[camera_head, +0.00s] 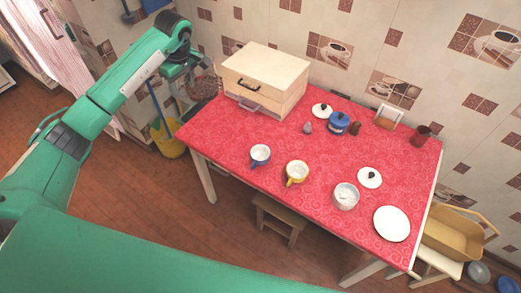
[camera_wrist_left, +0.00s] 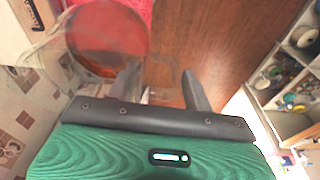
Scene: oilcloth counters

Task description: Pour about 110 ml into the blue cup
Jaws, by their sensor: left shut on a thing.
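The blue cup (camera_head: 260,152) stands upright on the red table near its front left edge; its inside looks pale, and I cannot tell whether it holds liquid. My left gripper (camera_wrist_left: 160,88) is shut on a clear jug (camera_wrist_left: 108,38) with reddish-brown liquid in it. Only part of the jug shows in the left wrist view, and the grip is hard to make out. In the head view, the jug (camera_head: 204,86) is at the far left, beyond the table's left edge and apart from the blue cup. My right gripper is not in view.
A yellow cup (camera_head: 297,174) stands right of the blue cup. A white bowl (camera_head: 345,197), plate (camera_head: 392,223) and blue pot (camera_head: 338,124) stand farther right. A wooden box (camera_head: 265,75) fills the back left corner. The table (camera_head: 220,143) is clear left of the blue cup.

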